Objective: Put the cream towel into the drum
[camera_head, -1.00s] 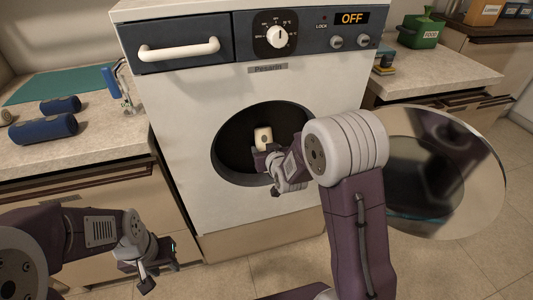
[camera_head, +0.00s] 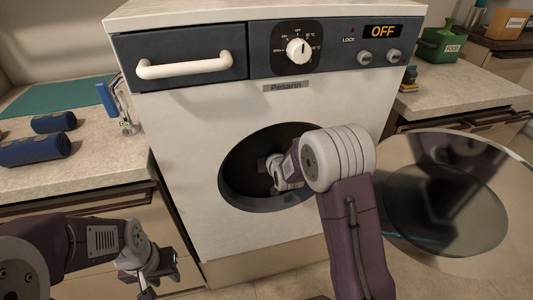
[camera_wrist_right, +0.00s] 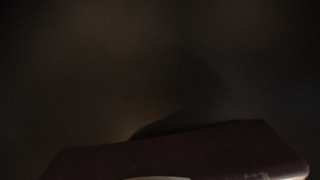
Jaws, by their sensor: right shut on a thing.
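The drum (camera_head: 232,182) is the dark round opening in the front of the white washing machine, and its door (camera_head: 445,215) stands open to the right. My right arm reaches into the drum, with the right gripper (camera_head: 264,164) in the dark inside, shut on the cream towel. The towel itself is hidden in the head view now. The right wrist view is almost black, with only a dark maroon shape along the bottom. My left gripper (camera_head: 161,277) is empty and open, low in front of the left cabinet.
The washing machine (camera_head: 190,130) has a handled drawer and a display reading OFF. A green food box (camera_head: 440,46) stands on the right counter. The door spreads over the floor at right.

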